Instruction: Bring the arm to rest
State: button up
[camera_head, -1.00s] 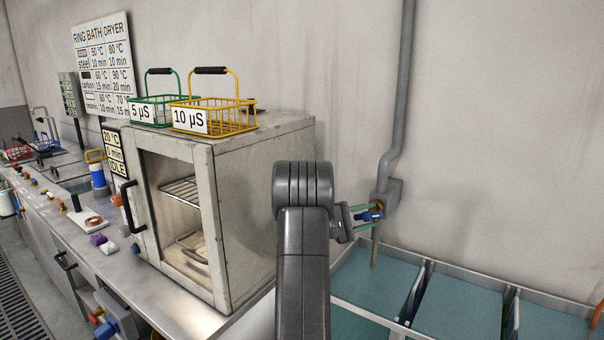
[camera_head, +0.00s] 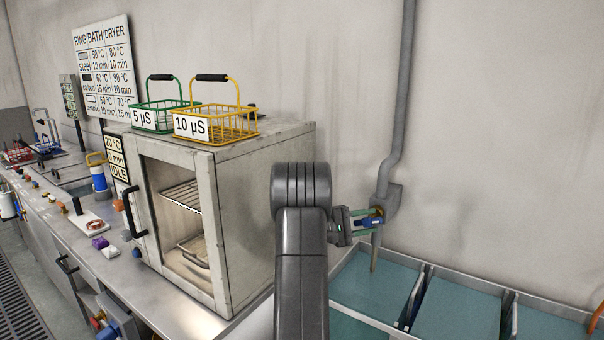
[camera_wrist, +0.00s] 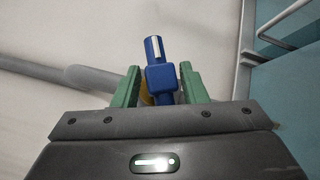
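My gripper (camera_head: 368,221) is at the wall tap (camera_head: 388,200) at the end of the grey pipe, right of the dryer. In the wrist view its two green fingers (camera_wrist: 160,84) stand apart, one on each side of a blue tap lever (camera_wrist: 158,78). Narrow gaps seem to show between the lever and the fingers, so the gripper looks open around it. The lever has a white stripe on its end. My arm covers part of the head view between dryer and tap.
Tanks (camera_head: 428,268) of blue-green liquid lie below the tap. The dryer (camera_head: 240,200) stands on the bench, with a green basket (camera_head: 156,118) and a yellow basket (camera_head: 232,126) on top. Small coloured items lie along the bench at left. The wall is close behind the gripper.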

jog(key=shift+r+m+y+p, duration=0.25)
jog(key=shift+m+y+p, duration=0.85)
jog(key=shift+p, duration=2.25)
